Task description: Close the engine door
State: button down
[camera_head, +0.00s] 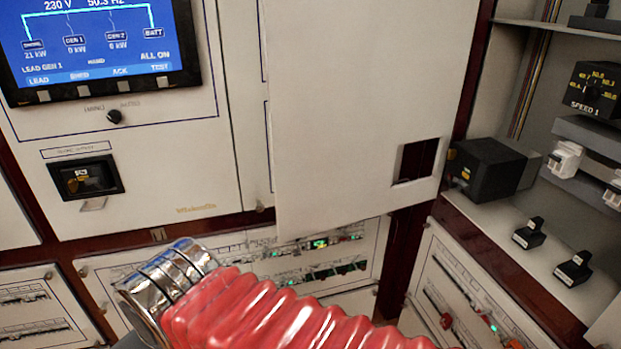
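A large plain off-white door panel (350,100), which looks like the engine door, fills the upper middle of the head view. It has a dark rectangular cutout (416,160) near its lower right corner. The door stands open in front of the cabinet, and its lower left corner overlaps the breaker row below. Its top is out of frame and I cannot make out its hinges. My arm's red ribbed sleeve (280,315) and its shiny metal collar cross the bottom, below the door in the picture. My gripper is not in view.
An open compartment (545,60) at right holds a black box (490,167), a speed dial (597,90) and small black switches (529,233). Breaker rows (318,258) with green lights run below the door. A control panel with a blue screen (90,40) is at left.

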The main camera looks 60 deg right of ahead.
aim_at(349, 83)
jog(key=i, duration=1)
